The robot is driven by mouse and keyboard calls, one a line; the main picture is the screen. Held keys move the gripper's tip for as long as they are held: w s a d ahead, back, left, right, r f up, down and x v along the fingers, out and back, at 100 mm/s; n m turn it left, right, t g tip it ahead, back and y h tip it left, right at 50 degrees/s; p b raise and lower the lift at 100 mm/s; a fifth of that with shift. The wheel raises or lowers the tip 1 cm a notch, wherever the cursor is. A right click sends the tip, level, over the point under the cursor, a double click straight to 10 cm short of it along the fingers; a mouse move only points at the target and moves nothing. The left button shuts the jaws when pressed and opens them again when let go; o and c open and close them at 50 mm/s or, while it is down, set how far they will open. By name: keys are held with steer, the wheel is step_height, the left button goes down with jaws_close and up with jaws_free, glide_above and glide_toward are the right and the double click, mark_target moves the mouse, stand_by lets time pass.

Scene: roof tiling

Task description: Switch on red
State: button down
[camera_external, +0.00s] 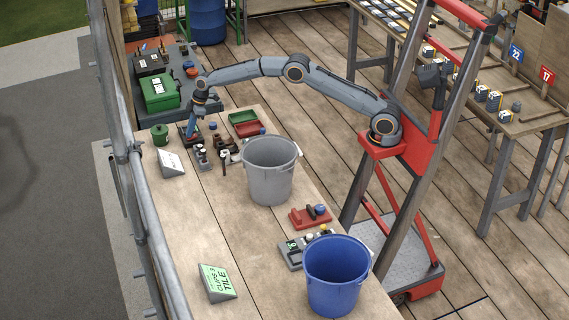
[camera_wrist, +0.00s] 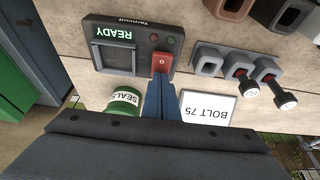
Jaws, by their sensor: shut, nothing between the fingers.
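A dark box labelled "Permout" or similar, a control unit (camera_wrist: 132,72), lies on the bench in the wrist view with a lit "READY" display (camera_wrist: 114,34). A red switch (camera_wrist: 160,61) sits on its right part, below two small lamps, one reddish (camera_wrist: 154,38) and one green (camera_wrist: 172,40). My gripper (camera_wrist: 162,84) is shut and empty, its blue fingertips pointing at the lower edge of the red switch. I cannot tell whether they touch it. In the external view my gripper (camera_external: 189,132) is low over the unit at the bench's far left end, hiding much of it.
A green "SEALS" tin (camera_wrist: 123,102) and a white "BOLT 75" sign (camera_wrist: 207,108) stand close to the fingers. Grey holders (camera_wrist: 238,66) with bolts stand beside the unit. A grey bucket (camera_external: 270,190) and a blue bucket (camera_external: 335,290) stand farther along the bench.

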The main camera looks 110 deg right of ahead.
steer(key=shift+s+p, duration=0.4)
steer(key=shift+s, duration=0.3)
steer(key=v, duration=1.4)
steer(key=shift+w, duration=0.4)
steer(key=shift+w+b, duration=0.25)
steer(key=shift+b, duration=0.9)
steer(key=b, duration=0.3)
steer(key=shift+w, duration=0.3)
steer(key=shift+r, duration=0.2)
